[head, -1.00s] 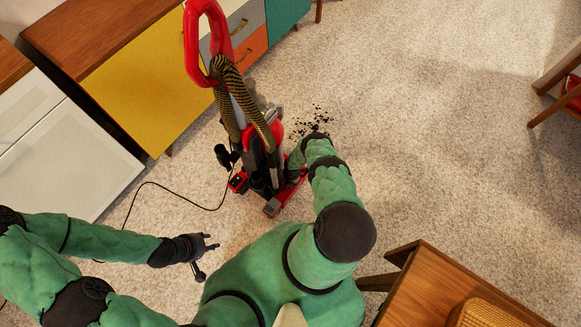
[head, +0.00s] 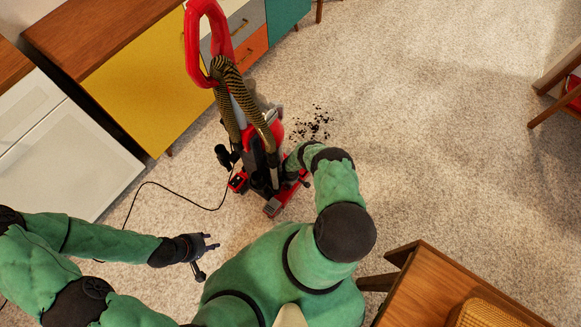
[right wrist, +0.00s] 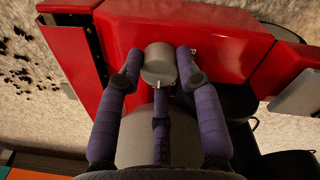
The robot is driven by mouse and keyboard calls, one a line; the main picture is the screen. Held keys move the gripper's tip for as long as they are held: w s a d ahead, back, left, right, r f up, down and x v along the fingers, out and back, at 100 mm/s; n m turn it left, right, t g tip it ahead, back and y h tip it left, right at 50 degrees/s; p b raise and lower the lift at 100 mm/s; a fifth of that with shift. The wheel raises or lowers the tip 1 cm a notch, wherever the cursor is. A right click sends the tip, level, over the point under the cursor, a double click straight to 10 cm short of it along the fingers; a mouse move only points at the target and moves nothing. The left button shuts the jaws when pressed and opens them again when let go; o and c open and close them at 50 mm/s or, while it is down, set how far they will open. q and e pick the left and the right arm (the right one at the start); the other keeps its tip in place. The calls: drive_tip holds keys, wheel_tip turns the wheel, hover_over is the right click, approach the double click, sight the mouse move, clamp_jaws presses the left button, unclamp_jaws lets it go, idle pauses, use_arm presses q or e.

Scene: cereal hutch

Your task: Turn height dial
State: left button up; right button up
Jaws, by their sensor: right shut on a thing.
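A red and black upright vacuum cleaner (head: 262,140) stands on the carpet in the head view. In the right wrist view, the grey round height dial (right wrist: 158,64) sits on its red floor head (right wrist: 225,45), with a small pale mark on the dial's near edge. My right gripper (right wrist: 157,72) is shut on the dial, with purple fingers on its left and right sides and a third finger below it. In the head view the right hand is hidden behind my arm and the vacuum. My left gripper (head: 205,257) is open and empty, well left of and below the vacuum.
Dark crumbs (head: 311,125) lie on the carpet right of the vacuum. A cabinet with a yellow door (head: 150,80) and coloured drawers stands behind it. A black cord (head: 175,190) runs across the floor. A wooden table (head: 450,290) is at lower right. The carpet at right is open.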

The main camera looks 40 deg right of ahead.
drive_tip(key=shift+m, duration=1.2)
drive_tip(key=shift+s, duration=0.1)
drive_tip(key=o, duration=1.1)
drive_tip(key=shift+o, duration=0.2)
drive_tip(key=shift+r, duration=0.4)
drive_tip(key=shift+s+a+r, duration=0.1)
drive_tip(key=shift+a+r, duration=0.05)
drive_tip(key=shift+r, duration=3.15)
